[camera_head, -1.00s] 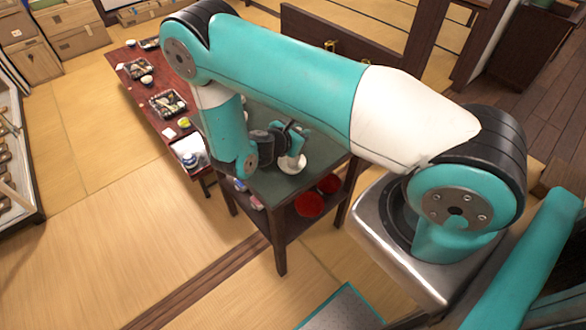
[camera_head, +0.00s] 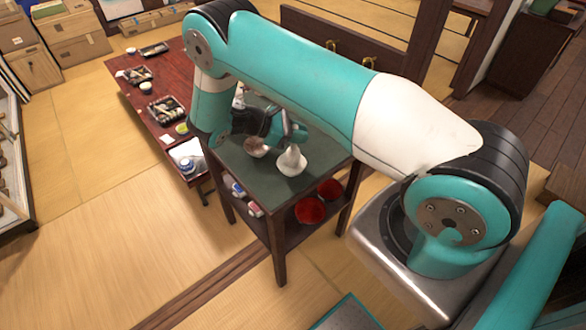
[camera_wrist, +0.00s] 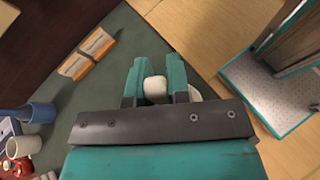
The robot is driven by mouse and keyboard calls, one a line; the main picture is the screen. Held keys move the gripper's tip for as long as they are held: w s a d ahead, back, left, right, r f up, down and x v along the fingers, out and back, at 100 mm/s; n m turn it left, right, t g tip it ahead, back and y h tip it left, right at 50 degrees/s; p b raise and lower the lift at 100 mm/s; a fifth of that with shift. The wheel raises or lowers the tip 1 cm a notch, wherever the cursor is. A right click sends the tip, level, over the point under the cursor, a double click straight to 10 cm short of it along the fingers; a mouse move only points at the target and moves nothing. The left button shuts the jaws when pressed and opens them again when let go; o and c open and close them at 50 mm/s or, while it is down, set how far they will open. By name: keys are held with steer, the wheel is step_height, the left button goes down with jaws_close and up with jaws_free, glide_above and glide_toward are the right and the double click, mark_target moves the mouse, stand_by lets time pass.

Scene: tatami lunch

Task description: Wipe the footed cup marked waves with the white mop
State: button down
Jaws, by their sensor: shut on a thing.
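My gripper (camera_head: 293,138) is low over the dark green top of the small table (camera_head: 235,172). Its two teal fingers (camera_wrist: 156,80) are shut on a white, rounded thing, which I take to be the white mop (camera_wrist: 155,88). In the head view a pale, peaked white shape (camera_head: 291,161) stands on the table just under the fingers. I cannot tell whether all of it is mop or part is a cup. A brownish round vessel (camera_head: 256,148) sits to its left, partly hidden by my wrist. No wave marking is readable, so the footed cup cannot be picked out.
In the wrist view, a blue cup (camera_wrist: 41,112), a pale mug (camera_wrist: 24,146) and red ware (camera_wrist: 16,168) stand at the left. Orange-and-white packets (camera_wrist: 88,53) lie beyond. Red bowls (camera_head: 311,210) are on the lower shelf. A long red table (camera_head: 130,88) holds food trays.

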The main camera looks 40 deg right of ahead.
steer(key=n+t+p, duration=0.2)
steer(key=n+t, duration=0.2)
steer(key=n+t+p, duration=0.2)
steer(key=n+t, duration=0.3)
steer(key=n+t+y+p, duration=0.1)
steer(key=n+t+p, duration=0.1)
steer(key=n+t, duration=0.2)
steer(key=shift+s+n+t, duration=0.3)
steer(key=shift+s+t, duration=0.1)
steer(key=shift+t, duration=0.2)
steer(key=m+g+b, duration=0.2)
steer(key=m+g, duration=0.2)
steer(key=m+g+b, duration=0.2)
steer(key=m+g, duration=0.3)
steer(key=w+m+g+b, duration=0.1)
steer(key=m+g+b, duration=0.1)
steer(key=m+g, duration=0.2)
steer(key=shift+m+g+h+b, duration=0.4)
steer(key=shift+g, duration=0.3)
